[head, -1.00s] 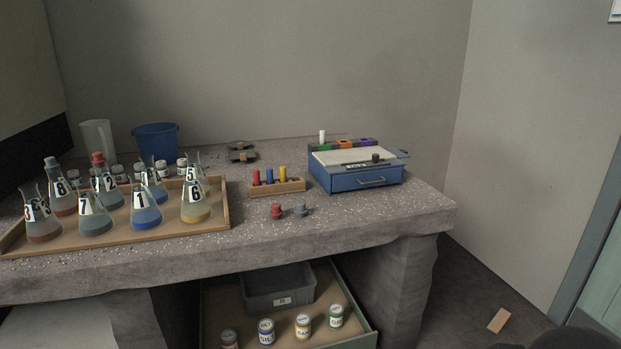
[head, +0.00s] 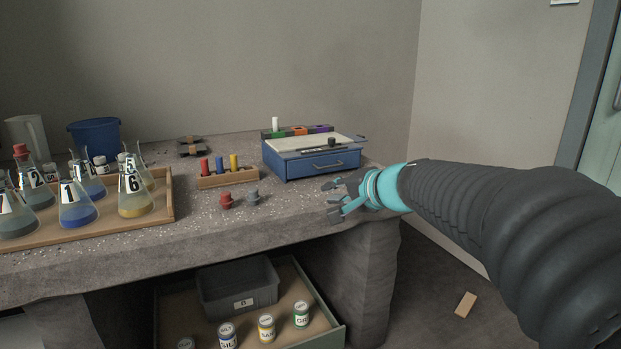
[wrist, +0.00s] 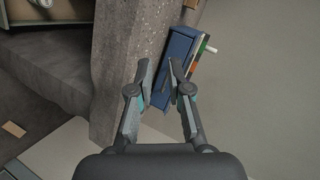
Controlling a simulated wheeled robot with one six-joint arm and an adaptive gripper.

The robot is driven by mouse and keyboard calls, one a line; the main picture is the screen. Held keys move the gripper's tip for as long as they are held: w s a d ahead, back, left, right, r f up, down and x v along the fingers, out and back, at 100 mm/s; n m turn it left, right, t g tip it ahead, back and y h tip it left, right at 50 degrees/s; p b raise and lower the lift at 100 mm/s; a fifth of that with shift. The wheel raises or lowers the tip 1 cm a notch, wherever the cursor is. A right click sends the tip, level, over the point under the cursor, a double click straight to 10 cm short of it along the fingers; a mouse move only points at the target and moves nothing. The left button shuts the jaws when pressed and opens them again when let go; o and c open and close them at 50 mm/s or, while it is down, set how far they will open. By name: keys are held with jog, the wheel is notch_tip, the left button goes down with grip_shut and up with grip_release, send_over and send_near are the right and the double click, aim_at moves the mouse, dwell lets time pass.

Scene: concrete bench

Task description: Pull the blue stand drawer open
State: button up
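The blue stand (head: 293,164) sits at the right end of the concrete bench, with a pale top plate and a black knob on it. Its drawer front faces me, with a metal bar handle (head: 328,166); the drawer looks closed. My gripper (head: 333,199) is near the bench's front right edge, in front of and below the drawer, apart from it. In the wrist view, my gripper (wrist: 159,70) has its fingers spread with nothing between them, and the blue stand (wrist: 178,48) shows beyond the fingertips. The handle is not clear in the wrist view.
Red and grey stoppers (head: 226,200) and a wooden rack of coloured cylinders (head: 228,179) stand left of the stand. A tray (head: 165,205) of numbered flasks is further left. Below, an open drawer (head: 338,336) holds jars and a grey bin (head: 238,288).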

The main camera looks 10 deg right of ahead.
aim_at(329, 167)
jog(key=w+d+m+t, duration=0.1)
jog(key=w+d, duration=0.1)
jog(key=w, duration=0.1)
jog(key=w+d+m+t+h+b, duration=0.1)
jog(key=w+d+m, duration=0.1)
jog(key=w, duration=0.2)
jog(key=w+d+m+t, duration=0.1)
jog(key=w+d+m, duration=0.1)
jog(key=w, duration=0.2)
jog(key=shift+d+f, duration=0.15)
jog(key=shift+d, duration=0.25)
jog(key=p+x, duration=0.1)
jog(key=x, duration=1.2)
grip_shut()
